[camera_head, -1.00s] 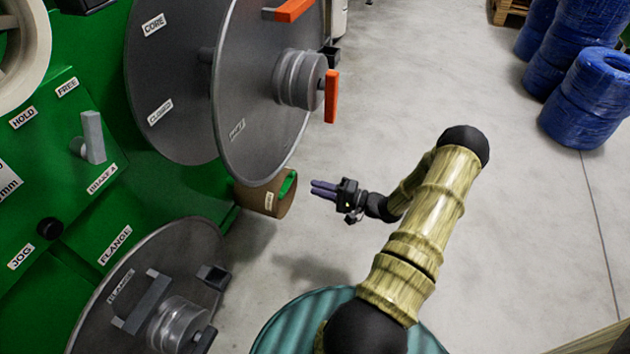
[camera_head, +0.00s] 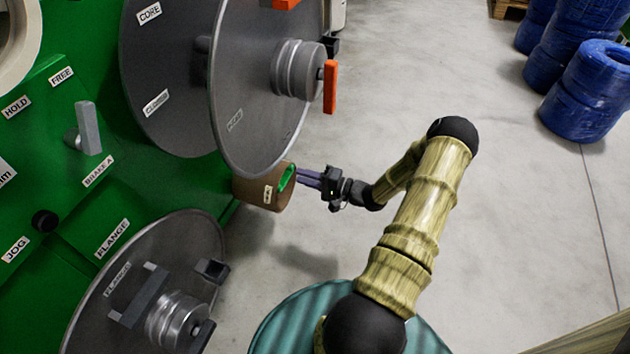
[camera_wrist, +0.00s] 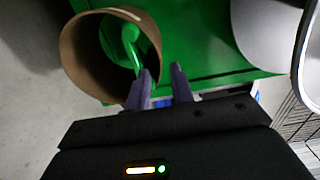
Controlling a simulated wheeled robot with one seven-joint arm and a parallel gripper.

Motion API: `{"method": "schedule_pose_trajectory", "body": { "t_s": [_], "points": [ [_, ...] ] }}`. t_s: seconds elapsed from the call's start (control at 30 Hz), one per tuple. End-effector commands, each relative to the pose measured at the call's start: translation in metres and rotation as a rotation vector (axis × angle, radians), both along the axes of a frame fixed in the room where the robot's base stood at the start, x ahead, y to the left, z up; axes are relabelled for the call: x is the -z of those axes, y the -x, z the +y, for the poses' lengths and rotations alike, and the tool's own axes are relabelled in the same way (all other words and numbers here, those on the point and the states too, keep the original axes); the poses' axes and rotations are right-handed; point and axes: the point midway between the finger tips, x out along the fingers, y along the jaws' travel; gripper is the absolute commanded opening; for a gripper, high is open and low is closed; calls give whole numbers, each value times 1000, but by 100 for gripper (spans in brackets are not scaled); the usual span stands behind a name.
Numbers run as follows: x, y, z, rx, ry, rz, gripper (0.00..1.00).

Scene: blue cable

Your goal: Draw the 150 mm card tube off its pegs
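The brown card tube (camera_head: 255,193), with a small white label, sticks out of the green machine below the large grey reel. A green peg part (camera_head: 287,178) shows inside its open end. In the wrist view the tube (camera_wrist: 82,62) is upper left, its open end facing the camera, with the green part (camera_wrist: 127,45) inside. My gripper (camera_head: 303,178) is at the open end, its purple fingers pointing left at the tube. In the wrist view the fingers (camera_wrist: 160,84) are apart with a gap between them. One finger overlaps the tube's rim in the picture; I cannot tell whether they touch.
The large grey reel flange (camera_head: 262,85) with an orange handle (camera_head: 330,87) hangs just above the tube. A lower flange (camera_head: 150,270) stands at bottom left. Blue cable coils (camera_head: 588,90) stand at upper right. The floor right of the tube is clear.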

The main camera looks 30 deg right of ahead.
Motion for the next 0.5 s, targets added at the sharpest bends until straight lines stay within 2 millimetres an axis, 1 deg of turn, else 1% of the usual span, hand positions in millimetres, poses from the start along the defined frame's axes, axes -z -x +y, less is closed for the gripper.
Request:
{"method": "schedule_pose_trajectory", "body": {
  "t_s": [0.5],
  "points": [
    [0,-40,32,-2,-1,-1,24]
  ]
}}
